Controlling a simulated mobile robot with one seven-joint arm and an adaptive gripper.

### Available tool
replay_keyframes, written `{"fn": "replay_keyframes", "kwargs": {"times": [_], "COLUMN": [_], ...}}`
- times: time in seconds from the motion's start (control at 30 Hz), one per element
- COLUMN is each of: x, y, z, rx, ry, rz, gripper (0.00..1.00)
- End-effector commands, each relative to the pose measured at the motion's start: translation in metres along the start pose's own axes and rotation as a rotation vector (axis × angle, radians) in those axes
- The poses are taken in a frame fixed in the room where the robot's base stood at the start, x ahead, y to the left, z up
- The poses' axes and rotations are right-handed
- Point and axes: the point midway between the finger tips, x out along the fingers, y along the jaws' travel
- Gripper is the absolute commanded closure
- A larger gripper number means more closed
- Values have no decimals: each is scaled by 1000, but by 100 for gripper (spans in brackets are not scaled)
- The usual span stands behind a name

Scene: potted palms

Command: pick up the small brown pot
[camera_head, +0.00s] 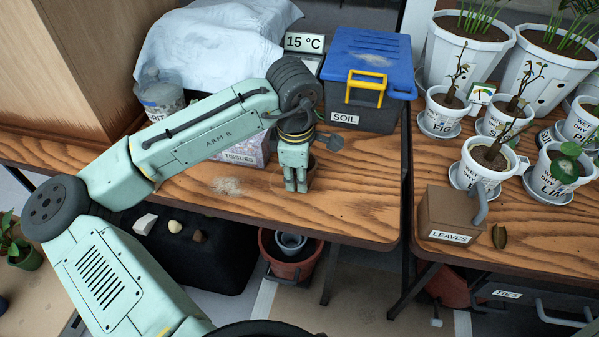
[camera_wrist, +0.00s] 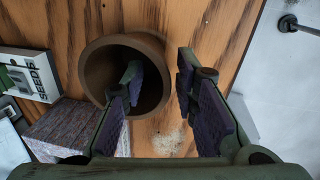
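The small brown pot (camera_wrist: 88,72) stands on the wooden table in the wrist view, its round mouth facing the camera. It looks empty. My gripper (camera_wrist: 160,70) is open over its right side. The left finger reaches into the mouth and the right finger is outside, with the right rim between them. I cannot tell whether either finger touches the wall. In the head view my gripper (camera_head: 296,187) points down, and only a brown sliver of the pot (camera_head: 312,172) shows behind it.
The tissues box (camera_head: 240,153) stands close on the left; a seeds box (camera_wrist: 30,75) is beside it in the wrist view. The blue-lidded soil bin (camera_head: 365,105) is behind. The table's front edge is near. Bare wood (camera_head: 355,190) lies to the right.

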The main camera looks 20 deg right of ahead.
Motion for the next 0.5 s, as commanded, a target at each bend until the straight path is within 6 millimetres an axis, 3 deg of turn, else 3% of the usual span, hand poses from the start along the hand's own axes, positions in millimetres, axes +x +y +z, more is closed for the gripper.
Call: {"fn": "replay_keyframes", "kwargs": {"times": [0.37, 0.5], "x": [0, 0], "y": [0, 0], "z": [0, 0], "rx": [0, 0], "ry": [0, 0], "rz": [0, 0], "gripper": [100, 100]}}
